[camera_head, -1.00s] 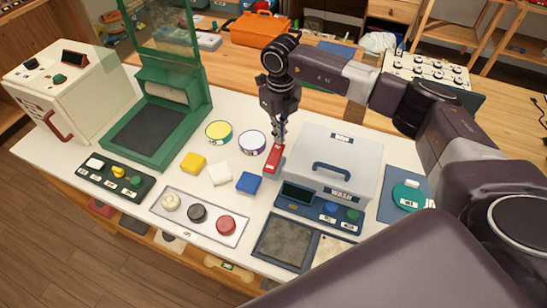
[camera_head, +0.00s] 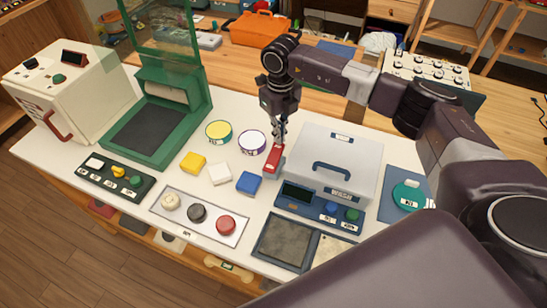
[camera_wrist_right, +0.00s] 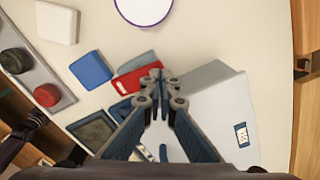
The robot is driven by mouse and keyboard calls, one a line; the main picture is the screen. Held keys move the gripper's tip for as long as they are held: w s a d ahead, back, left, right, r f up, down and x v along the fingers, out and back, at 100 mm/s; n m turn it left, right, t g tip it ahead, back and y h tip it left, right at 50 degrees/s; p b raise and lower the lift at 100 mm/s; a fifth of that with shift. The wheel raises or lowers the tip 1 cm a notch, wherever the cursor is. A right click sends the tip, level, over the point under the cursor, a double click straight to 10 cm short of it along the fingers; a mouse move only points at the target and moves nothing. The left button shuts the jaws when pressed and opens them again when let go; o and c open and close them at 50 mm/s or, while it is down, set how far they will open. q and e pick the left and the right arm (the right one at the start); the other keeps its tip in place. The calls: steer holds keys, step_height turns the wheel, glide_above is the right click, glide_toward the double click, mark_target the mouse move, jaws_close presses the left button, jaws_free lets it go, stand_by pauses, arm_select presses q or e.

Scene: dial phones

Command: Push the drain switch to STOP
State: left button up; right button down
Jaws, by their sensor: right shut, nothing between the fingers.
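A grey wash box (camera_head: 335,160) with a dark blue handle stands right of the table's middle. A red tilted piece (camera_head: 272,163), which looks like the drain switch, sits against its left side; no STOP marking is readable. My right gripper (camera_head: 279,140) points down at the far, upper end of this red piece. In the right wrist view its shut, empty fingertips (camera_wrist_right: 157,76) overlap the right end of the red piece (camera_wrist_right: 128,82). I cannot tell whether they touch it. My left gripper is in neither view.
A blue block (camera_head: 249,183), a white block (camera_head: 219,174) and a round purple-rimmed pad (camera_head: 252,142) lie left of the red piece. The wash panel (camera_head: 316,209) with buttons is in front of the box. A green machine (camera_head: 160,120) stands farther left.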

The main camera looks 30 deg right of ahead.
steer(key=shift+f+b, duration=0.95)
steer(key=shift+f, duration=0.45)
steer(key=shift+r, duration=0.15)
steer(key=shift+r+p, duration=1.2)
steer(key=shift+r, duration=0.75)
